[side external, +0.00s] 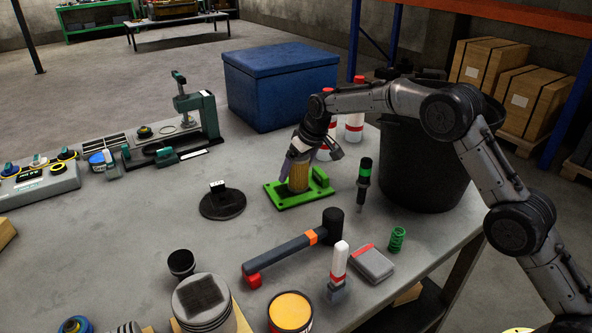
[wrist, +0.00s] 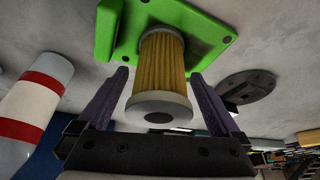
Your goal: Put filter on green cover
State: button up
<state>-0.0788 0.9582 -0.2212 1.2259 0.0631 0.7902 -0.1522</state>
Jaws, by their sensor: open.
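The filter, a yellow pleated cylinder with grey end caps, stands upright on the green cover in the side view (side external: 299,179). In the wrist view the filter (wrist: 161,66) has its far end against the green cover (wrist: 205,28). The green cover (side external: 318,181) lies flat on the table in the side view. My gripper (wrist: 160,74) is open, with one purple-grey finger on each side of the filter and gaps between fingers and filter. In the side view my wrist is right above the filter and hides its top.
A round black plate (side external: 223,204) lies left of the cover. Red-and-white bottles (side external: 355,122) stand behind, with a blue bin (side external: 280,85). A green-and-black screwdriver (side external: 363,184) and black bucket (side external: 425,170) are to the right. A mallet (side external: 290,250) lies in front.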

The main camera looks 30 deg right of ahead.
jog(key=s+d+r, duration=0.3)
jog(key=s+r, duration=1.2)
jog(key=r, duration=0.3)
jog(key=s+d+r+m+t, duration=0.1)
jog(key=s+d+r+m, duration=0.1)
jog(key=s, duration=2.1)
jog(key=s+d+f, duration=0.1)
jog(key=s+f, duration=0.5)
jog(key=s, duration=0.5)
jog(key=shift+s+f+h, duration=0.15)
jog(key=shift+f+h, duration=0.05)
jog(key=shift+h, duration=0.2)
